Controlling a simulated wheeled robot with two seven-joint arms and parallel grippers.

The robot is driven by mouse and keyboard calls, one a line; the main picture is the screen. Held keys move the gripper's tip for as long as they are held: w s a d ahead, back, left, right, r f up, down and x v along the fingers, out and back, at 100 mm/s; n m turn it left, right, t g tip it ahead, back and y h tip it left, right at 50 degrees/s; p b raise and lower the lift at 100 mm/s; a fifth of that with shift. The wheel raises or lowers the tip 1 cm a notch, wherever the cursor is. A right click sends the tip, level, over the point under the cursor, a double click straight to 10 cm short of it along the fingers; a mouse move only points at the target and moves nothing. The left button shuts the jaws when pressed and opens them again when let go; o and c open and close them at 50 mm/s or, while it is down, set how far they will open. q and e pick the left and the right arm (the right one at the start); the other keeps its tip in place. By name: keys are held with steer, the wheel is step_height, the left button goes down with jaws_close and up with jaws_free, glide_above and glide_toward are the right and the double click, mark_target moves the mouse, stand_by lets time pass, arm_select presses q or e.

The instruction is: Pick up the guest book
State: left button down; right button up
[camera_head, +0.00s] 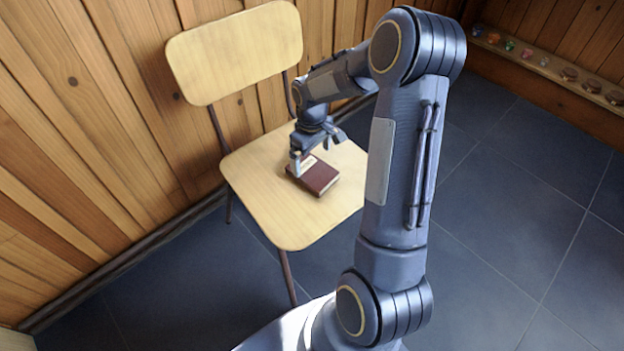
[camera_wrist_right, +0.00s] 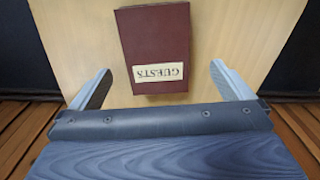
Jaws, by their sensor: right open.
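The guest book (camera_head: 319,178) is dark red and lies flat on the wooden seat of a chair (camera_head: 262,200). In the right wrist view the guest book (camera_wrist_right: 155,50) shows a cream label reading "GUESTS", upside down. My right gripper (camera_head: 315,160) is above the seat at the book's back edge. In the wrist view my right gripper (camera_wrist_right: 160,85) is open, its two fingers spread wide to either side of the label end. The fingers look apart from the book; the height between them is hard to tell. My left gripper is not in view.
The chair's backrest (camera_head: 236,50) stands toward a wood-plank wall (camera_head: 80,120). Dark tiled floor (camera_head: 510,210) is open to the right. A wooden ledge (camera_head: 550,68) with several small colourful objects runs along the right wall.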

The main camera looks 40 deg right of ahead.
mark_target(312, 169)
steer(key=f+b, duration=0.1)
steer(key=f, duration=0.1)
steer(key=f+b, duration=0.1)
steer(key=f, duration=0.4)
steer(key=shift+w+d+b, duration=0.2)
steer(key=shift+d+b, duration=0.05)
steer(key=shift+b, duration=0.15)
steer(key=shift+r, duration=0.15)
steer(key=c, duration=1.1)
steer(key=shift+o, duration=0.2)
